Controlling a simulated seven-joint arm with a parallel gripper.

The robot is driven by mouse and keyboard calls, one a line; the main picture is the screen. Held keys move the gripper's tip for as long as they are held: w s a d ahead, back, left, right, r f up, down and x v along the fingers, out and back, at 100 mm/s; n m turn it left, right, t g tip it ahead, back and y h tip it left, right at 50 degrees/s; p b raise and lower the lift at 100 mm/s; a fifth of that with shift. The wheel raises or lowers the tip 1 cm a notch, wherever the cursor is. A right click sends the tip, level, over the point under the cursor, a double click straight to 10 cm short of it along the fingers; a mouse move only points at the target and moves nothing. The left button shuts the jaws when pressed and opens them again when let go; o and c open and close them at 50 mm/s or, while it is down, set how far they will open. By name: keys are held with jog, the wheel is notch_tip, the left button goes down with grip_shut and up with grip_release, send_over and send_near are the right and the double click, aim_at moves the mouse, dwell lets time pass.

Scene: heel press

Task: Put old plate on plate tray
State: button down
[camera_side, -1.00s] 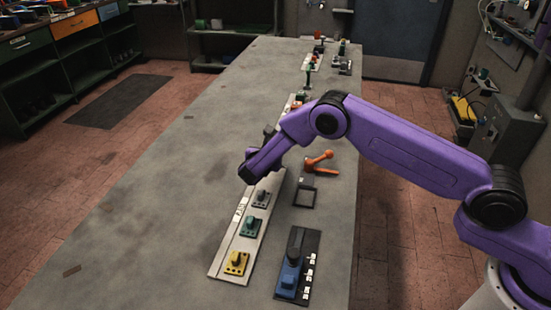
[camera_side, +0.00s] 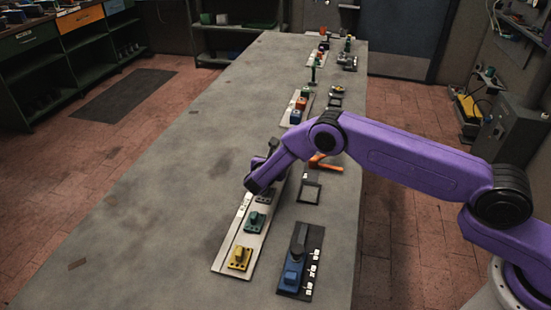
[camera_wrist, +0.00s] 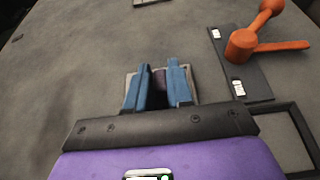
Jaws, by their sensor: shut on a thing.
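The plate tray (camera_side: 233,232) is a long pale strip on the bench. It carries a yellow plate (camera_side: 239,259) at the near end and a green plate (camera_side: 256,222) behind it. My gripper (camera_wrist: 158,90) is low over the tray's far part. Its blue fingers are shut on a dark upright grip, which I take to be the old plate's. In the side view my wrist hides most of the held plate, and I cannot tell whether it touches the tray.
An orange lever (camera_wrist: 245,45) on a dark base stands to the right of my gripper, with an empty square frame (camera_side: 309,192) nearer. A dark board with a blue block (camera_side: 292,275) lies at the near right. The bench's left side is clear.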

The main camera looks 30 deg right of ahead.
dwell(0.4)
jog(key=c, duration=0.9)
grip_release()
jog(key=v, duration=1.7)
jog(key=shift+s+a+r, duration=0.15)
jog(key=shift+a, duration=0.05)
